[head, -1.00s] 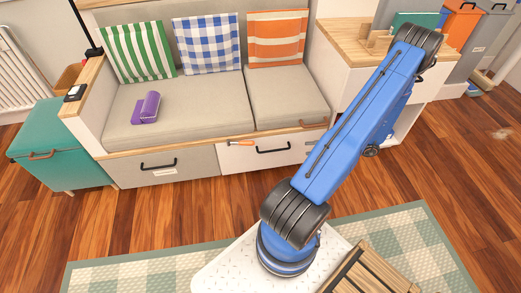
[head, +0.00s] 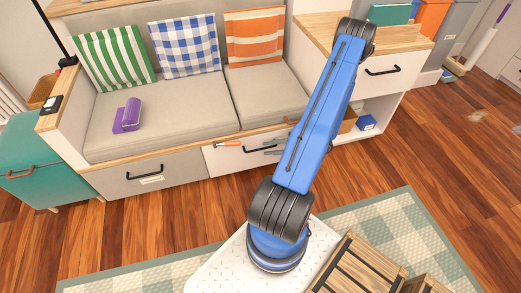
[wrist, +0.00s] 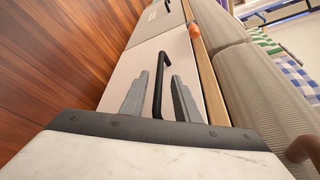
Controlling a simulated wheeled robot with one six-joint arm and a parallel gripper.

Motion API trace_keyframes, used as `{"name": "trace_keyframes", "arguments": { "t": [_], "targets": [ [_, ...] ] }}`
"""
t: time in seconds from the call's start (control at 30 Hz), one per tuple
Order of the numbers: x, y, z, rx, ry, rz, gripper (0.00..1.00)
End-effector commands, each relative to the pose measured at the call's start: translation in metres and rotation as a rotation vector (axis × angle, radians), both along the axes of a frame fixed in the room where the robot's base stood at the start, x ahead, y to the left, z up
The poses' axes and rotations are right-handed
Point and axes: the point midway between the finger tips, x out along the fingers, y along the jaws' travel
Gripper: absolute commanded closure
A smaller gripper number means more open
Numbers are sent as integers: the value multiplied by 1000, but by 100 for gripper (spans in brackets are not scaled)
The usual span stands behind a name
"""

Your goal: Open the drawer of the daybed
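The daybed (head: 97,167) has two front drawers, and both look shut. The right drawer (head: 222,163) is white with a dark bar handle (head: 258,149). The left drawer (head: 115,180) is grey with a similar handle (head: 145,173) and a pale label below it. My gripper (wrist: 160,92) is open in front of the white drawer. In the wrist view, its two grey fingers stand apart on either side of the dark handle (wrist: 158,82) in the picture, with gaps visible. I cannot tell whether they touch it. In the head view my arm hides part of the gripper.
An orange item (head: 227,144) sits at the front edge above the white drawer. A purple roll (head: 128,114) lies on the seat, with cushions behind. A teal chest (head: 40,165) stands left, a white cabinet (head: 385,75) right. A wooden crate (head: 357,268) is near my base.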

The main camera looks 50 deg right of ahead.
Motion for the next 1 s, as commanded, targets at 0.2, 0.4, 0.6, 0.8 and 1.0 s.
{"name": "trace_keyframes", "arguments": {
  "t": [0.2, 0.4, 0.6, 0.8, 1.0],
  "targets": [
    [23, 20, -7, 1, 1, 2, 71],
    [34, 28, -10, 0, 0, 1, 71],
    [35, 30, -10, 0, 1, 1, 71],
    [35, 30, -10, 0, 1, 1, 86],
    [35, 30, -10, 0, 1, 1, 100]
  ]
}}
